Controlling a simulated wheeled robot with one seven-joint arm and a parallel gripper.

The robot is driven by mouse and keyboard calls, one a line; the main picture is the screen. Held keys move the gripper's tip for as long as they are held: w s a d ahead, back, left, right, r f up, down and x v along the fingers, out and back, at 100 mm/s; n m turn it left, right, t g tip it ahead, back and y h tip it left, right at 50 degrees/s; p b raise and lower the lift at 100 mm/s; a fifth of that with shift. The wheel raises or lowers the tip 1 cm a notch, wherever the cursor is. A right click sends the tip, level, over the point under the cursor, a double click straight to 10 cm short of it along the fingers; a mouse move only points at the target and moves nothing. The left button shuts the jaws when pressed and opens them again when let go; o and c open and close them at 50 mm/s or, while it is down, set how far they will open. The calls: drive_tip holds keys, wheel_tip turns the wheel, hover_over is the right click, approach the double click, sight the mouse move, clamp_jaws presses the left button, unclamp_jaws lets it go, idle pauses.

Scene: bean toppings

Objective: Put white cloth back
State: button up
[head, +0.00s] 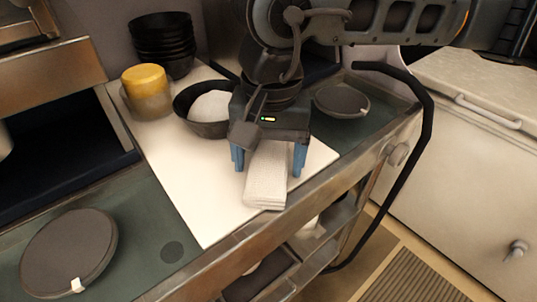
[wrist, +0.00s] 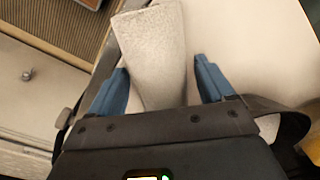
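The white cloth (head: 266,180) lies folded on the white board (head: 190,180), near the counter's front edge. My gripper (head: 269,170) is over it, with its blue fingers pointing down, one on each side of the cloth. In the wrist view the cloth (wrist: 155,55) lies between the two spread fingers of my gripper (wrist: 165,85), with a gap showing on the right and little on the left. The gripper is open. My gripper hides the cloth's far end in the head view.
A black bowl with white contents (head: 205,112) stands behind my gripper on the left. A yellow-lidded jar (head: 147,92) and stacked black bowls (head: 162,42) are further back. Round dark lids lie at front left (head: 68,252) and back right (head: 341,101). The board's left front is clear.

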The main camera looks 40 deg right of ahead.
sight(271, 162)
drive_tip(key=shift+o, duration=0.5)
drive_tip(key=shift+r, duration=0.1)
drive_tip(key=shift+r+p, duration=0.15)
drive_tip(key=shift+p, duration=0.15)
wheel_tip(271, 162, up, 12)
drive_tip(key=b, duration=0.1)
drive_tip(key=shift+s+d, duration=0.1)
